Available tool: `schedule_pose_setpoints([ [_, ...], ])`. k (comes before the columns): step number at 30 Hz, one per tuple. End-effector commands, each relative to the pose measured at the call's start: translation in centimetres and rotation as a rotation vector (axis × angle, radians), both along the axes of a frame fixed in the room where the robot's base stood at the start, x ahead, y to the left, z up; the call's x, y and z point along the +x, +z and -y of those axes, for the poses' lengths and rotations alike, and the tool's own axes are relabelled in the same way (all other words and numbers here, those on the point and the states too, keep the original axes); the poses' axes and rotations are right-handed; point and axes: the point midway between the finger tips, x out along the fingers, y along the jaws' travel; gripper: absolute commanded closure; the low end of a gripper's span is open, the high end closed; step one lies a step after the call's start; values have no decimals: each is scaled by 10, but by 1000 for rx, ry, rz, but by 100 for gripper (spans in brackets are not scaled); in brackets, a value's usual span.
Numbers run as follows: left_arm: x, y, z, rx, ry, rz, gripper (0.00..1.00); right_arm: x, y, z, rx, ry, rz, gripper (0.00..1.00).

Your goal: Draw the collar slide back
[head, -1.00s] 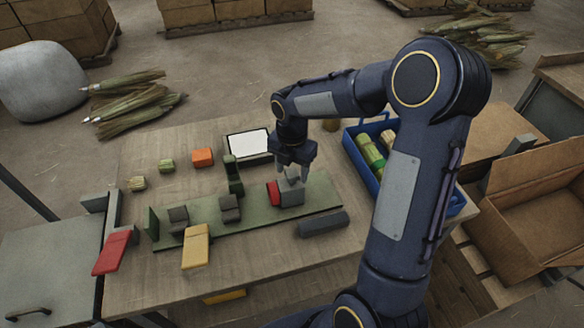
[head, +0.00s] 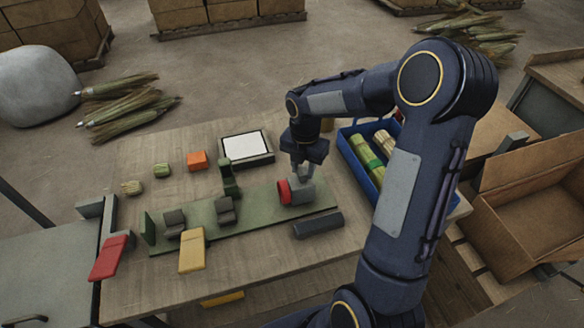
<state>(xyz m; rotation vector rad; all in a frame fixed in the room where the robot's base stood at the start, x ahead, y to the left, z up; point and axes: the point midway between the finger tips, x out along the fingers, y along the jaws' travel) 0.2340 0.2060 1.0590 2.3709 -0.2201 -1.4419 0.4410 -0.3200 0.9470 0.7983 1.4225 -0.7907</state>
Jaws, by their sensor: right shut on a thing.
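The collar slide (head: 302,192), a grey block with a red ring on its left face, sits near the right end of the long green base (head: 262,202) on the wooden table. My right gripper (head: 302,174) reaches down from above and is shut on the top of the slide; the fingertips are partly hard to make out. Two dark grey blocks (head: 226,211) and a green upright (head: 230,178) stand further left on the same base. My left gripper is not in view.
A dark grey bar (head: 318,225) lies in front of the base. A white-topped panel (head: 243,147) stands behind it. A blue crate (head: 352,152) with bundles is at the right. A yellow pad (head: 192,251) and a red pad (head: 108,258) are at the front left.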

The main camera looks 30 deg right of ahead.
Motion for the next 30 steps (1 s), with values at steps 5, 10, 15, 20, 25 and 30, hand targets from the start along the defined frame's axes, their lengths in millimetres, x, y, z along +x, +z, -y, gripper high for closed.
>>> schedule_pose_setpoints([
  [5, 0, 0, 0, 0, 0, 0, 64, -1, 0, 6, -8, -3, -1, 100],
  [10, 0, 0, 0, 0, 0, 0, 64, -1, 0, 6, -9, -5, -1, 59],
  [15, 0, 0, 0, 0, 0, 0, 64, -1, 0, 5, -6, -3, -1, 47],
  [20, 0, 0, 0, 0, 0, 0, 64, -1, 0, 4, -6, -2, -1, 47],
  [25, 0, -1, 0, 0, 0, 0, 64, 0, 12, 4, -6, -2, 2, 47],
  [30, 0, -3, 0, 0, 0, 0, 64, 0, 42, 5, -6, -4, 5, 47],
])
